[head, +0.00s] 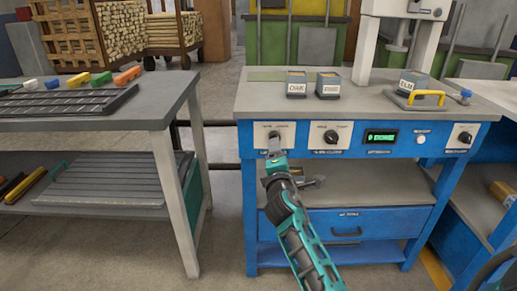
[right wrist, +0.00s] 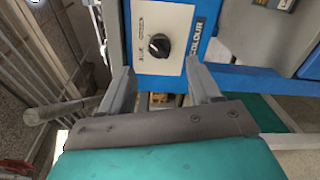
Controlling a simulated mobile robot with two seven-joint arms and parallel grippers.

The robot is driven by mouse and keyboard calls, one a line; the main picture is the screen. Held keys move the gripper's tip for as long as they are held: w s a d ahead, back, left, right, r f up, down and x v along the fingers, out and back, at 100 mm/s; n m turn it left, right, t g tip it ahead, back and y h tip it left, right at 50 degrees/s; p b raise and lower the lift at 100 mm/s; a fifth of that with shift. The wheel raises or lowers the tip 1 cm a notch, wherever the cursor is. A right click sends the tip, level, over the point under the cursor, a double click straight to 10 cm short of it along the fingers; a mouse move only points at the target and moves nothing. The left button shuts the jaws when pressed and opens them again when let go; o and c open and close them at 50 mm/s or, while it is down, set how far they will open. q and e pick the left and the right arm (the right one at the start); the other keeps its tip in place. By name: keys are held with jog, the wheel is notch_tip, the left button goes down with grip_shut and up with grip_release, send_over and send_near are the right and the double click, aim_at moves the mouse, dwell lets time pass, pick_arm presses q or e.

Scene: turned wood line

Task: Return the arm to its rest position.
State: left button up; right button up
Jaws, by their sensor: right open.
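My right gripper (head: 274,146) is in front of the leftmost dial plate on the blue workbench's front panel (head: 385,150). In the right wrist view my right gripper (right wrist: 157,75) is open and empty, its fingers apart. The black dial knob (right wrist: 159,46) on its pale plate shows beyond the gap between the fingertips, with nothing gripped. My left gripper is not in view.
The panel also has a second dial (head: 331,137) and a lit display (head: 381,138). A grey table (head: 150,112) stands left, with open floor (head: 225,200) between.

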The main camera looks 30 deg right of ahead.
jog(key=s+a+f+m+g+y, duration=0.2)
jog(key=s+a+f+m+y, duration=0.5)
jog(key=s+a, duration=0.4)
jog(key=s+a+f+m+g+y, duration=0.2)
jog(key=s+a+f+m+y, duration=0.25)
jog(key=s+a+f, duration=0.6)
pick_arm(q)
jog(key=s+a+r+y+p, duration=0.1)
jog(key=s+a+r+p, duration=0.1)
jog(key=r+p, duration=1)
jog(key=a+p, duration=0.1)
jog(key=p, duration=0.5)
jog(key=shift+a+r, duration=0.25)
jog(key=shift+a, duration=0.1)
pick_arm(e)
jog(key=s+r, duration=0.2)
jog(key=r, duration=0.4)
jog(key=s+d+r, duration=0.1)
jog(key=s+r, duration=0.1)
jog(key=r, duration=0.5)
jog(key=shift+d+m+g, duration=0.3)
jog(key=shift+m, duration=0.15)
